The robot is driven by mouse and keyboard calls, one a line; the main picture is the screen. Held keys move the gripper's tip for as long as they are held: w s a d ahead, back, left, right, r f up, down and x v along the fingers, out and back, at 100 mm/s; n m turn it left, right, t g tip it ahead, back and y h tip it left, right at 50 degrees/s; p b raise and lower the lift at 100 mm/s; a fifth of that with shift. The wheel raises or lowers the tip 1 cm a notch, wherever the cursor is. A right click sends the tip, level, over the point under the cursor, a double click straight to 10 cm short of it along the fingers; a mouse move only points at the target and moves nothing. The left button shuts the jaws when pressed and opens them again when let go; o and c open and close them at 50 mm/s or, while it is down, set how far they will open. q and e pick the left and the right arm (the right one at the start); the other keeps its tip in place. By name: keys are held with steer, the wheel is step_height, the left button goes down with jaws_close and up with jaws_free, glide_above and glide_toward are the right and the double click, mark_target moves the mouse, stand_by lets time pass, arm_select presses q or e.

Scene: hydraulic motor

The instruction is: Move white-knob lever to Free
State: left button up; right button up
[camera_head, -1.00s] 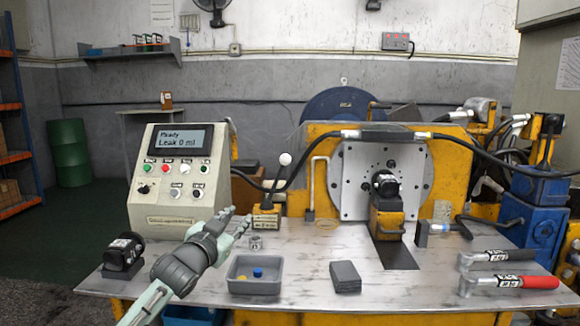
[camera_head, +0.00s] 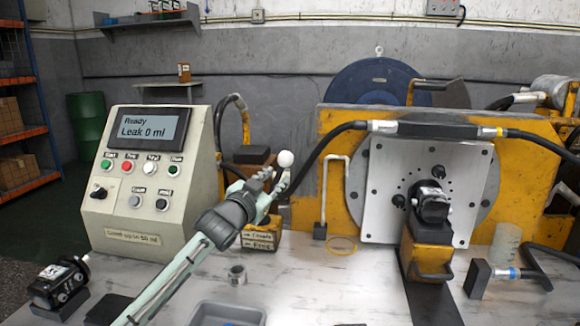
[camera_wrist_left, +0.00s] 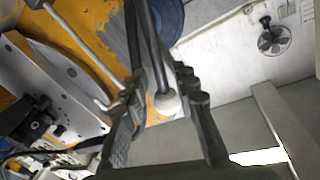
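The white-knob lever (camera_head: 286,159) stands up from a small yellow base (camera_head: 262,243) right of the console. The base carries small labels that I cannot read surely. My left gripper (camera_head: 273,182) is at the lever just below the knob, and its fingers hide most of the shaft. In the left wrist view, the white knob (camera_wrist_left: 167,104) and its dark shaft sit between the two spread fingers of my left gripper (camera_wrist_left: 168,85). The fingers look apart from the knob; contact with the shaft is unclear. My right gripper is not in view.
A console (camera_head: 150,180) reading "Ready, Leak 0 ml" stands left of the lever. The yellow frame (camera_head: 335,190) with a grey plate (camera_head: 390,200) and black motor (camera_head: 432,205) stands right. A hose (camera_head: 320,150) arches close behind.

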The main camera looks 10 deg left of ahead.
arm_select(q)
steer(key=x, duration=0.6)
steer(key=shift+w, duration=0.35)
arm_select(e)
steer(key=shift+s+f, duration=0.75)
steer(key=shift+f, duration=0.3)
arm_select(q)
steer(key=shift+c, duration=0.5)
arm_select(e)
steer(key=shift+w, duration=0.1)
arm_select(q)
jaws_close()
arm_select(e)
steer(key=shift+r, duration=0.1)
